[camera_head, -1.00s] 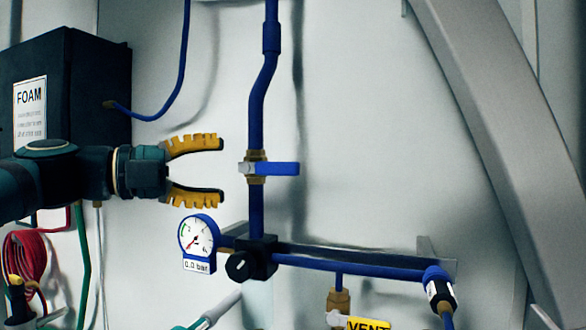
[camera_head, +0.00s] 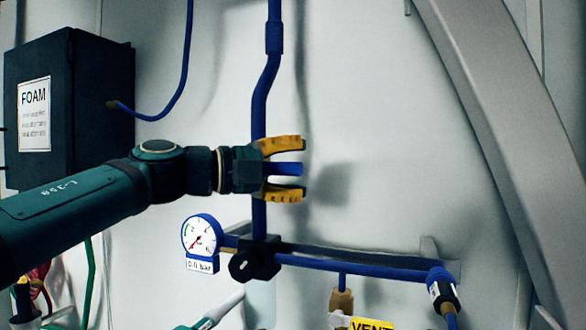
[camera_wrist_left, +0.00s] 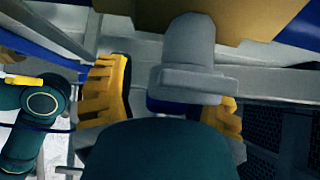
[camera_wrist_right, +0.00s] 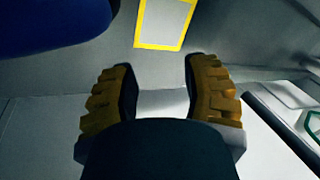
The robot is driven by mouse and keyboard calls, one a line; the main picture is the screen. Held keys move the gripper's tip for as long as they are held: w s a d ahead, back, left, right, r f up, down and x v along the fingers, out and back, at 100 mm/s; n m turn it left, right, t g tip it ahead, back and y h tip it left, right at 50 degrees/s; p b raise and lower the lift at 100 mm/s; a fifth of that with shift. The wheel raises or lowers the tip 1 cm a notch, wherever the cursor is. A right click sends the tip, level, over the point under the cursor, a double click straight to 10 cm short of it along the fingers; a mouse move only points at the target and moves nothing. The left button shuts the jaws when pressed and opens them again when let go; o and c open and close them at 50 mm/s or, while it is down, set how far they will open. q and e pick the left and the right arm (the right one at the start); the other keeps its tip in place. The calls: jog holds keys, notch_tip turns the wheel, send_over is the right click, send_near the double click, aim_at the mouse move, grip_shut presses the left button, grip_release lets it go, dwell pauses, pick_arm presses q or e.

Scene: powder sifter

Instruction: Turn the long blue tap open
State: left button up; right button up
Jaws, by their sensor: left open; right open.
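The long blue tap handle (camera_head: 288,169) sticks out to the right, level, from the upright blue pipe (camera_head: 260,110). My left gripper (camera_head: 284,169) is open around it, one finger above and one below, with gaps visible. The gripper hides the brass valve body and the handle's root in the head view. In the left wrist view, a grey metal part (camera_wrist_left: 187,60) of the valve stands between the open fingers, with a bit of blue below it. My right gripper (camera_wrist_right: 160,90) is open and empty in its own wrist view.
A pressure gauge (camera_head: 202,236) and a black knob block (camera_head: 255,258) sit below the tap. A blue pipe (camera_head: 350,266) runs right from there. A yellow VENT label (camera_head: 371,324) is at the bottom. A dark FOAM box (camera_head: 85,110) hangs left. The wall right of the tap is clear.

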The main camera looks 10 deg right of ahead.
pick_arm(q)
grip_shut()
jog(key=shift+r, duration=0.1)
jog(key=shift+w+a+r+n+t+h, duration=0.1)
jog(key=shift+a+r+n+t+h, duration=0.1)
jog(key=shift+r+n+t+h, duration=0.65)
jog(key=shift+w+a+r+n+t+h, duration=0.2)
jog(key=shift+r+n+h, duration=0.35)
jog(key=shift+n, duration=0.75)
jog(key=shift+w+a+r+n+t+h, duration=0.1)
jog(key=shift+a+r+n+t+h, duration=0.1)
jog(key=shift+r+n+t+h, duration=0.65)
jog(key=shift+f+n+g, duration=0.15)
jog(key=shift+n+g, duration=0.15)
